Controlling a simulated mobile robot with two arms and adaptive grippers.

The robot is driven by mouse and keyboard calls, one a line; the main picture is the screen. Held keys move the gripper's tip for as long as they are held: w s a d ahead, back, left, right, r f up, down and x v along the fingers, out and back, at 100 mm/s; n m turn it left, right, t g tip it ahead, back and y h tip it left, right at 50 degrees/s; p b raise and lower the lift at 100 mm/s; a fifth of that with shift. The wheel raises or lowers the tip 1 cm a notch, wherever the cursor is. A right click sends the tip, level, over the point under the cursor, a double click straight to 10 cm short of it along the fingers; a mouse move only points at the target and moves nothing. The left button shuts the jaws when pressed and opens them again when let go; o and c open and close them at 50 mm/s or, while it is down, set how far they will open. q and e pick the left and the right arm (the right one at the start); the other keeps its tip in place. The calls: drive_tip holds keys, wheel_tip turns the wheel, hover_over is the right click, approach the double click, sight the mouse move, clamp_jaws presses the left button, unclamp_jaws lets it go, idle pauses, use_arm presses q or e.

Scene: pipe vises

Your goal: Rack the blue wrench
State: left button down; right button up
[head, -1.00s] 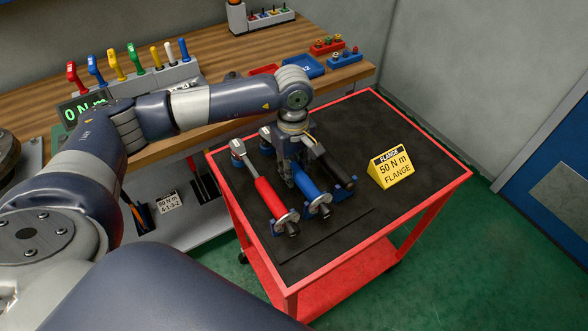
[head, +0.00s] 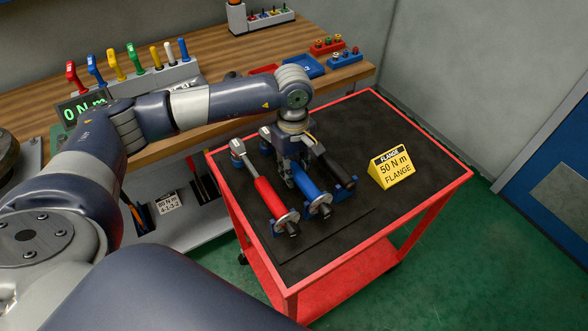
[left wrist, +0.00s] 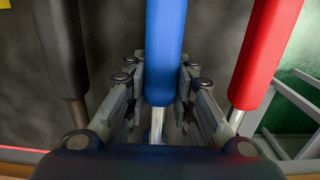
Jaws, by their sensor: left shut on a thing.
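The blue wrench (head: 314,200) lies on the cart between a red-handled wrench (head: 268,197) and a black-handled wrench (head: 340,172). Its round handle end points to the front, and its head (head: 265,140) is at the back left. My left gripper (head: 291,182) reaches down over it from above and is shut on it. In the left wrist view, the blue handle (left wrist: 165,50) runs between the two fingers (left wrist: 158,100), with the red handle (left wrist: 265,55) to the right and the black handle (left wrist: 62,50) to the left. The fingers partly hide the shaft. My right gripper is out of view.
The red cart (head: 440,195) has a dark top, with a yellow 50 N m FLANGE sign (head: 392,167) right of the wrenches. Behind stands a wooden bench (head: 225,50) with a row of coloured tools.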

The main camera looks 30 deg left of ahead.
use_arm(q)
drive_tip(key=shift+s+f, duration=0.15)
idle(0.4)
drive_tip(key=c, duration=1.3)
unclamp_jaws()
drive_tip(key=r, duration=1.2)
drive_tip(key=shift+w, duration=0.2)
drive_tip(key=shift+r, duration=0.15)
